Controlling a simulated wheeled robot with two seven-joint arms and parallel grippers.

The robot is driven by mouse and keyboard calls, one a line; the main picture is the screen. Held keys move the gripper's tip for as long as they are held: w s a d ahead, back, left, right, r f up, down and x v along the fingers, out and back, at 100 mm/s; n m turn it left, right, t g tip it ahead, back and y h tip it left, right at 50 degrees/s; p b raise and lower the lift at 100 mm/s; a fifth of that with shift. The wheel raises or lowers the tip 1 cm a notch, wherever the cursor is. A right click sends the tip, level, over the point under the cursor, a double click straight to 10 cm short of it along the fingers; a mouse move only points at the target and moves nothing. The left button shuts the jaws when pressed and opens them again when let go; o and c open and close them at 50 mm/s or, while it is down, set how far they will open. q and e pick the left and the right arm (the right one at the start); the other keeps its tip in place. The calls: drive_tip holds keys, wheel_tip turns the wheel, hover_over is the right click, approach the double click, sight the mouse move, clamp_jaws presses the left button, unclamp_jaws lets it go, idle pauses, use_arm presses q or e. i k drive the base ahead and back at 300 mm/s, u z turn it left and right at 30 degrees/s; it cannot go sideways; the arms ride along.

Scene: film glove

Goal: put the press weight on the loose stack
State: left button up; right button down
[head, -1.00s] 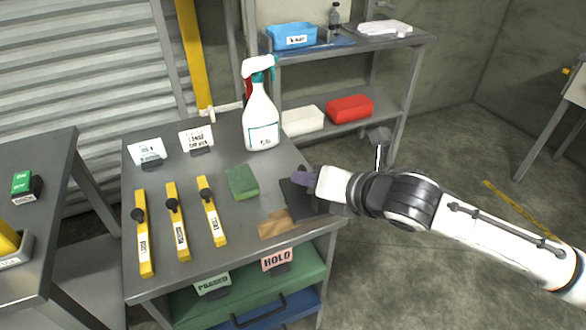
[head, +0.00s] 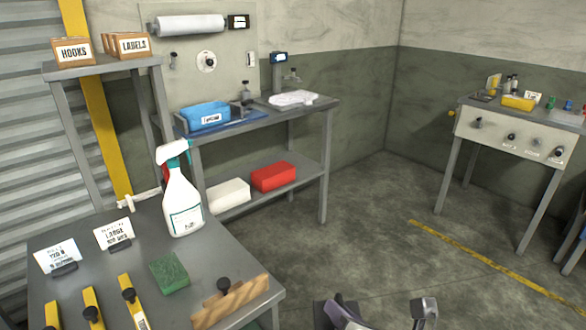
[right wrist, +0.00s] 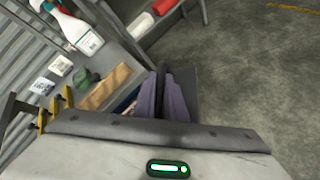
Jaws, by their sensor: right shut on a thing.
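My right gripper (head: 345,314) is at the bottom of the head view, right of the near table and over the floor. In the right wrist view its purple fingers (right wrist: 162,97) are shut on a dark grey slab (right wrist: 186,82), which looks like the press weight. The slab is mostly hidden by the fingers, and only a dark piece (head: 322,315) shows in the head view. A wooden piece with a black knob (head: 232,299) lies at the table's right edge. I cannot tell which thing is the loose stack. My left gripper is not in view.
The grey table (head: 110,268) also holds a spray bottle (head: 184,208), a green sponge (head: 169,272), yellow bars with black knobs (head: 133,303) and sign cards (head: 113,232). A shelf unit (head: 325,165) stands behind. Open floor (head: 370,240) lies to the right.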

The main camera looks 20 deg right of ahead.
sight(289, 100)
drive_tip(key=k, duration=0.65)
drive_tip(key=z, duration=0.7)
drive_tip(key=i, duration=1.35)
drive_tip(key=z, duration=0.8)
drive_tip(key=i, duration=1.9)
drive_tip(key=u, duration=0.9)
drive_tip(key=i, duration=1.35)
drive_tip(key=u, duration=0.8)
